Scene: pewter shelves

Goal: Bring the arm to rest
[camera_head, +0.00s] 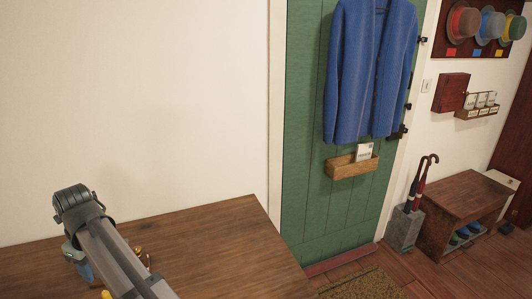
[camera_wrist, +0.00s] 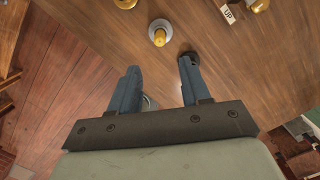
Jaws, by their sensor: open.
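My gripper (camera_wrist: 159,72) shows in the wrist view with its two blue fingers apart. No held thing shows between the fingertips. The fingers point over the wooden table top (camera_wrist: 110,30), near its edge. A small grey thing shows partly beside the left finger, too hidden to name. In the head view my arm (camera_head: 110,255) is bent over the wooden table (camera_head: 220,245) at the lower left.
A yellow-topped piece on a round grey base (camera_wrist: 159,35) stands beyond the fingertips. A white card marked UP (camera_wrist: 228,14) lies farther right, near brass pieces. Right of the table are a green door (camera_head: 310,200) with a blue cardigan (camera_head: 370,70), an umbrella stand (camera_head: 404,230) and a bench (camera_head: 465,205).

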